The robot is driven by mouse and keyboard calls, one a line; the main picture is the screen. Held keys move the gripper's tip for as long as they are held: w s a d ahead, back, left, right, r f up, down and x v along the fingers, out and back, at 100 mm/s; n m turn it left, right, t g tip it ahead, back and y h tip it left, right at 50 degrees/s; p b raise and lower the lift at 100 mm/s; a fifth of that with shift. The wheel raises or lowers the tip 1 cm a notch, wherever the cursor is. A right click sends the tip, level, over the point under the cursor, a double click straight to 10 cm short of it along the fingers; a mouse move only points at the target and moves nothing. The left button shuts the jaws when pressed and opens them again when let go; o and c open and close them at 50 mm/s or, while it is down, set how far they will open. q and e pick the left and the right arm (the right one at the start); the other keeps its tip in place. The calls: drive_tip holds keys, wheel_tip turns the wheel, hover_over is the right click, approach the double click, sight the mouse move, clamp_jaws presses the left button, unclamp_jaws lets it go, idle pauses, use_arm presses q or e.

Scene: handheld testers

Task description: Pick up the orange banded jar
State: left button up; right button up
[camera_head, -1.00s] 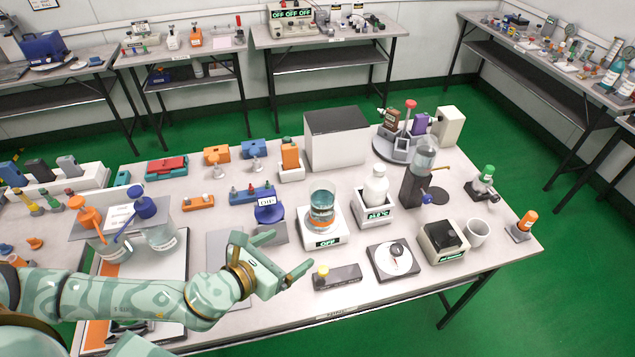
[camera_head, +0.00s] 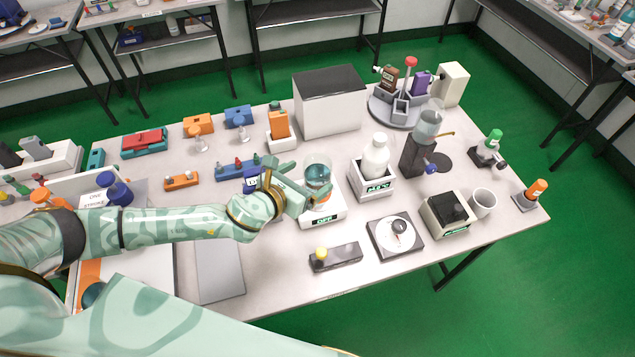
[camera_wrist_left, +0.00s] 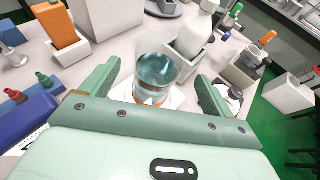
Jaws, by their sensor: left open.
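The orange banded jar (camera_head: 317,171) is a clear glass with blue liquid and an orange band low down. It stands upright on a white scale (camera_head: 322,217) with a green-lit display. My left gripper (camera_head: 308,188) is open at the jar's near left side and hides its lower part in the head view. In the left wrist view the jar (camera_wrist_left: 157,70) shows between the two spread fingers (camera_wrist_left: 157,82). I cannot tell whether either finger touches it. My right gripper is not in view.
A white bottle (camera_head: 376,157) in a white holder stands close right of the jar. A black block with a yellow knob (camera_head: 335,257) lies in front. A large white box (camera_head: 330,105) stands behind. Blue and orange devices lie left.

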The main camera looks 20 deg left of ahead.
sight(325, 165)
use_arm(q)
drive_tip(key=b+x, duration=0.1)
drive_tip(key=x, duration=0.4)
drive_tip(key=shift+w+f+b, duration=0.1)
drive_tip(key=shift+w+b, duration=0.1)
drive_tip(key=shift+b, duration=0.1)
drive_tip(key=shift+c, duration=1.2)
drive_tip(key=c, duration=1.5)
clamp_jaws()
